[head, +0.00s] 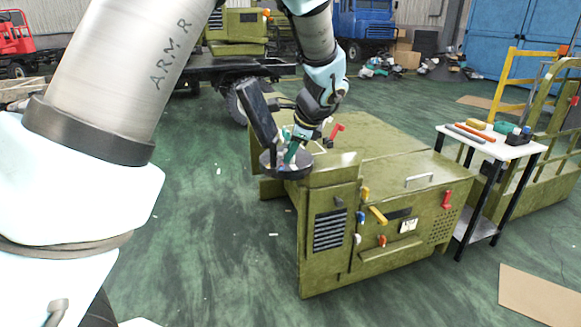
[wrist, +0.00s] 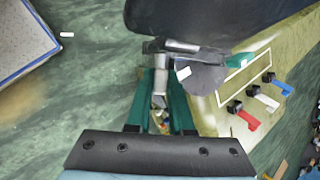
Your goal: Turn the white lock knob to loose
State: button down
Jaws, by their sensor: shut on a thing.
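My gripper (wrist: 161,84) has its two teal fingers around a small pale grey-white piece (wrist: 159,98), which looks like the white lock knob. It sits at a metal joint (wrist: 172,47) beside a large black panel (wrist: 205,17).
Red (wrist: 246,120), white (wrist: 265,99) and blue (wrist: 279,87) levers stand on the machine top beside my gripper. Several coloured handles are on the machine's front. A small table (head: 500,139) with tools stands to the right. Green floor (head: 215,240) to the left is mostly clear.

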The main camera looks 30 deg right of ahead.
jog(key=f+n+t+h+b, duration=0.1)
jog(key=t+b, duration=0.2)
jog(key=b, duration=1.3)
jog(key=n+t+h+b, duration=0.1)
jog(key=t+h+b, duration=0.1)
jog(key=b, duration=1.4)
jog(key=a+f+n+t+h+b, duration=0.1)
jog(key=t+b, duration=0.4)
jog(key=b, duration=1.1)
jog(key=shift+s+f+h, duration=0.3)
jog(key=shift+s+h, duration=0.1)
jog(key=shift+h, duration=0.2)
jog(key=shift+b, duration=0.75)
jog(key=shift+d+r+n+t+b, duration=0.1)
jog(key=shift+r+n+t+b, duration=0.45)
jog(key=shift+b, duration=0.95)
jog(key=shift+f, duration=0.2)
jog(key=c, duration=0.8)
grip_release()
jog(key=shift+h, duration=0.3)
jog(key=shift+s, duration=0.1)
jog(key=p+v, duration=0.2)
jog(key=v, duration=0.8)
jog(key=shift+s+p, duration=0.4)
